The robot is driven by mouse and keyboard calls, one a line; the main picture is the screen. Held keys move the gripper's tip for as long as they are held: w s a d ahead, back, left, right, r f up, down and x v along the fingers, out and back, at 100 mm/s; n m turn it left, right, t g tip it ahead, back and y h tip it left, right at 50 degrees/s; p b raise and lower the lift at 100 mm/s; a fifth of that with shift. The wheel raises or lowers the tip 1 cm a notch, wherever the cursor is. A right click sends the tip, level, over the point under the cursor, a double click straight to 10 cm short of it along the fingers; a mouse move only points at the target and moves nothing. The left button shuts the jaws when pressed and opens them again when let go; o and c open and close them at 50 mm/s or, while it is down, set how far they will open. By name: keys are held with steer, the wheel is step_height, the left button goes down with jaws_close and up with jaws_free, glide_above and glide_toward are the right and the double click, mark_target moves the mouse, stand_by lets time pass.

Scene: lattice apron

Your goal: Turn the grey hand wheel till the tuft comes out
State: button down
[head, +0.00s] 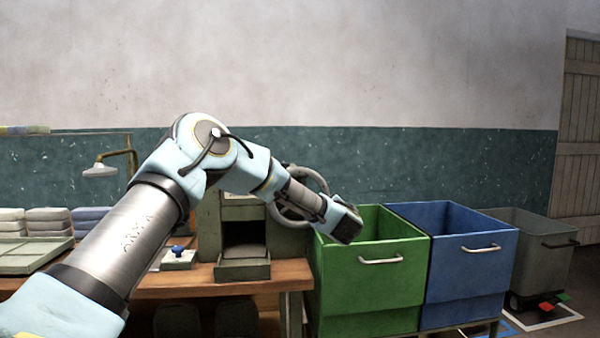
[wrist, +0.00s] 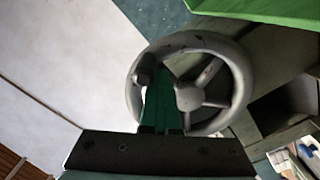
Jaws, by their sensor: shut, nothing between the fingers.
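The grey hand wheel (wrist: 244,75) fills the middle of the wrist view, with a hub, spokes and a short knob (wrist: 146,72) at the left of its rim. My gripper (wrist: 160,78) shows there as green fingers held together with nothing between them. Their tips overlap the wheel's left side, close beside the knob; I cannot tell if they touch. In the head view the wheel (head: 321,178) is on the right of the grey-green machine (head: 208,222), partly hidden behind my arm. The machine's dark opening has a tray (head: 243,271) below it. No tuft is visible.
A green bin (head: 375,283) stands close right of the machine, then a blue bin (head: 465,275) and a grey bin (head: 541,255). A small box with a blue knob (head: 178,250) and stacked pads (head: 48,221) are on the wooden bench (head: 190,287).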

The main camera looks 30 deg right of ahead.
mark_target(301, 224)
steer(key=f+b, duration=0.2)
steer(key=f, duration=0.1)
steer(key=shift+w+a+f+b, duration=0.1)
steer(key=shift+a+f+b, duration=0.1)
steer(key=shift+f+b, duration=0.1)
steer(key=a+f+b, duration=0.1)
steer(key=w+a+f+b, duration=0.1)
steer(key=f, duration=0.1)
steer(key=shift+b, duration=0.3)
steer(key=shift+w+a+f+b, duration=0.35)
steer(key=shift+a+f+b, duration=0.25)
steer(key=shift+a, duration=0.1)
steer(key=shift+w+a+f+b, duration=0.3)
steer(key=shift+a+f+b, duration=0.2)
steer(key=shift+a, duration=0.2)
steer(key=shift+r, duration=0.1)
